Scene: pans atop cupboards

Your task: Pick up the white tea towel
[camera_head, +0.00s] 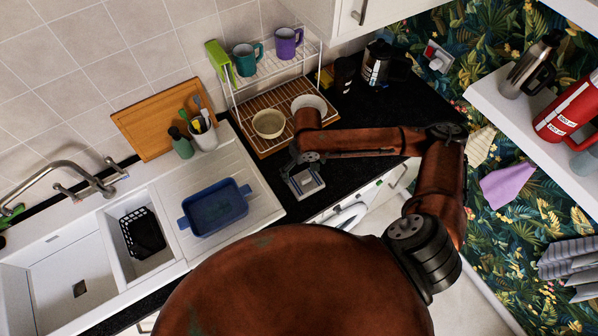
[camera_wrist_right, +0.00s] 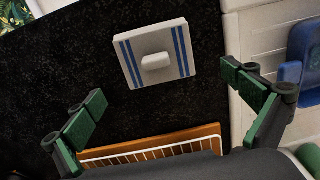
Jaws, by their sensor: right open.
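A flat white square with blue stripes along two edges, which looks like the folded white tea towel (camera_head: 308,184), lies on the black countertop near its front edge. In the right wrist view the towel (camera_wrist_right: 138,70) has a small pale raised block on its middle. My right gripper (camera_head: 303,170) is above the counter at the towel, and the arm hides part of it. In the wrist view my right gripper (camera_wrist_right: 165,86) is open, its green-padded fingers wide apart with nothing between them. The towel appears beyond the fingertips, apart from them. My left gripper is not in view.
A wire rack (camera_head: 272,75) with mugs above and bowls on its wooden base (camera_head: 268,148) stands behind the towel. A blue basin (camera_head: 215,207) is on the white drainer to the left. Cream (camera_head: 480,146) and purple (camera_head: 508,187) cloths hang at the right wall.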

